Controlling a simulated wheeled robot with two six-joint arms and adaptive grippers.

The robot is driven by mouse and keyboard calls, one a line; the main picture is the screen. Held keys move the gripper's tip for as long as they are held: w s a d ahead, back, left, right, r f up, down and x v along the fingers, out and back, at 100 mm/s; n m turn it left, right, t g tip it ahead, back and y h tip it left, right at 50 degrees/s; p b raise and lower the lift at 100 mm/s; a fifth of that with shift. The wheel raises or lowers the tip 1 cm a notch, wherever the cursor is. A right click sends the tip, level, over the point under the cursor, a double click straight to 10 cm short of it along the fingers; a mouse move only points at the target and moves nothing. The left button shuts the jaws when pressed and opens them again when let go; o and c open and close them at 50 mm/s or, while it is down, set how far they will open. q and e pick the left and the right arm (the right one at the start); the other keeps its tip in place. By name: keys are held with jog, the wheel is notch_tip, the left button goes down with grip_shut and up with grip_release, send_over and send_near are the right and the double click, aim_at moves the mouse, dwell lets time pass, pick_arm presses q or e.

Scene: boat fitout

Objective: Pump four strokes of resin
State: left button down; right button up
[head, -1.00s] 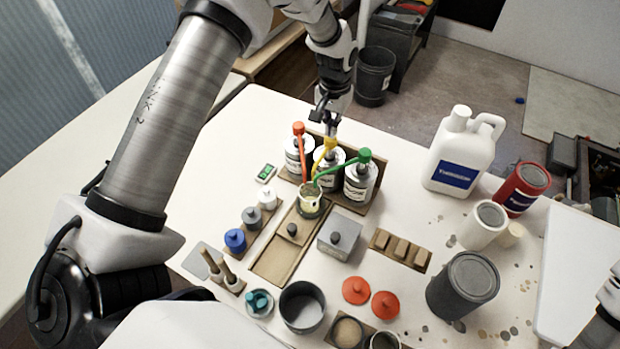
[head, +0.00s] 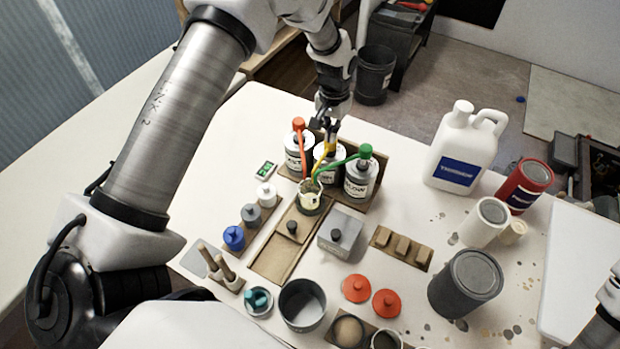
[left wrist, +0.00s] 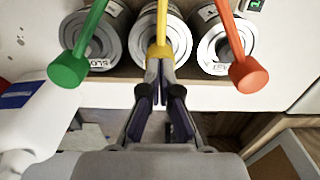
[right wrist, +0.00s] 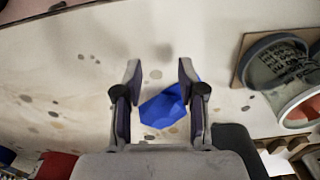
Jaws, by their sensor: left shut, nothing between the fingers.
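Three white pump bottles stand in a row at the back of the table: one with an orange pump head (head: 298,123), one with a yellow pump (head: 329,148), and one with a green pump head (head: 365,151). Their spouts lean toward a small cup (head: 310,203) in front. My left gripper (head: 331,130) is shut and empty, its fingertips on top of the yellow pump head, which also shows under the fingertips in the left wrist view (left wrist: 160,52). My right gripper (right wrist: 160,70) is open, empty, over the table; a blue patch lies below it.
A white jug (head: 465,150), a red can (head: 526,185) and a dark grey can (head: 465,284) stand at the right. A grey box (head: 340,236), small capped jars and a grey pot (head: 302,305) stand in front of the bottles. A small green display (head: 265,169) lies left of them.

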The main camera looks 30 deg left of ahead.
pick_arm(q)
jog(key=shift+f, duration=0.1)
jog(key=shift+r+p, duration=1.9)
jog(key=shift+r, duration=0.45)
pick_arm(e)
jog(key=shift+r, duration=1.9)
pick_arm(q)
jog(key=shift+f, duration=0.2)
pick_arm(e)
jog(key=shift+f, duration=0.15)
pick_arm(q)
jog(key=shift+f+b, duration=1.15)
jog(key=shift+f, duration=1.05)
pick_arm(e)
jog(key=shift+f, duration=1)
pick_arm(q)
jog(key=shift+r+p, duration=1.85)
jog(key=shift+r, duration=0.55)
pick_arm(e)
jog(key=shift+r, duration=1.8)
pick_arm(q)
jog(key=shift+f, duration=0.2)
pick_arm(e)
jog(key=shift+f, duration=0.15)
